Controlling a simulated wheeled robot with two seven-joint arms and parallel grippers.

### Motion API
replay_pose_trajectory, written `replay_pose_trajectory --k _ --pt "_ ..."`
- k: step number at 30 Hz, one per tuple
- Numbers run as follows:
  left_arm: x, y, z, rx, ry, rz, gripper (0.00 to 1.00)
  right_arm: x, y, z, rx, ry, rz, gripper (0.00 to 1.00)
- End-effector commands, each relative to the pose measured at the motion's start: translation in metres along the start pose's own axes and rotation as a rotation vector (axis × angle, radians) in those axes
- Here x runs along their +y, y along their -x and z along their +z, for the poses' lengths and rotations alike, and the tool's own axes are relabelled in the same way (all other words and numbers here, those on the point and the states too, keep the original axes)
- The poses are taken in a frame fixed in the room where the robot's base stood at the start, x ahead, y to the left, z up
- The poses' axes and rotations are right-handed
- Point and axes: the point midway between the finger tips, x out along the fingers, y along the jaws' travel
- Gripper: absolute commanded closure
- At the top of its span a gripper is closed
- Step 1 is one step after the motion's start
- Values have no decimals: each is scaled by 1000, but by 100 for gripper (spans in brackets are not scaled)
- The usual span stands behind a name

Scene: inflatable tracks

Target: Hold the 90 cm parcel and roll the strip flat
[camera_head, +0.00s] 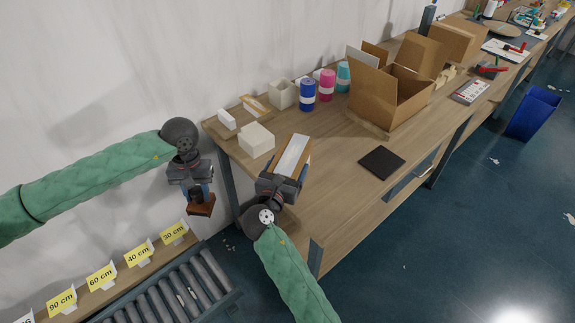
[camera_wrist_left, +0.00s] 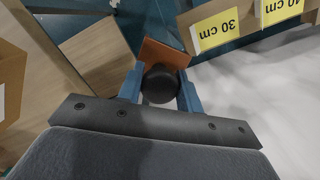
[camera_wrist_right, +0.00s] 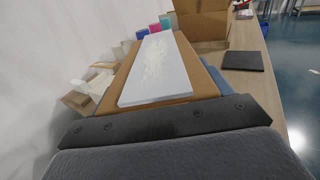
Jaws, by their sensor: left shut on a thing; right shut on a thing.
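The parcel is a long brown cardboard box (camera_head: 307,160) at the near left of the workbench; it also shows in the right wrist view (camera_wrist_right: 200,77). A white strip (camera_head: 293,152) lies along its top. In the right wrist view the strip (camera_wrist_right: 155,68) has a rough, wrinkled-looking patch along its middle. My right gripper (camera_head: 281,184) is shut on the near end of the parcel; its fingers are mostly hidden. My left gripper (camera_head: 198,190) is shut on a tool with a round black handle (camera_wrist_left: 160,84) and a reddish-brown block (camera_head: 201,207). It hangs left of the bench, apart from the parcel.
A white box (camera_head: 257,140), blue, pink and teal rolls (camera_head: 307,95) and an open carton (camera_head: 375,98) stand behind the parcel. A black pad (camera_head: 381,163) lies to its right. A roller conveyor (camera_head: 180,293) and a ledge with length cards, including 90 cm (camera_head: 62,301), are at lower left.

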Motion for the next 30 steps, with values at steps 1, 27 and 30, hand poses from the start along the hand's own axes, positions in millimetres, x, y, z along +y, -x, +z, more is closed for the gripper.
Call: replay_pose_trajectory --k 1,27,30 --pt "0 0 0 0 0 0 83 0 0 0 -1 0 0 73" --pt "0 0 0 0 0 0 83 0 0 -26 -2 0 1 73" --pt "0 0 0 0 0 0 83 0 0 -29 -2 -1 0 73"
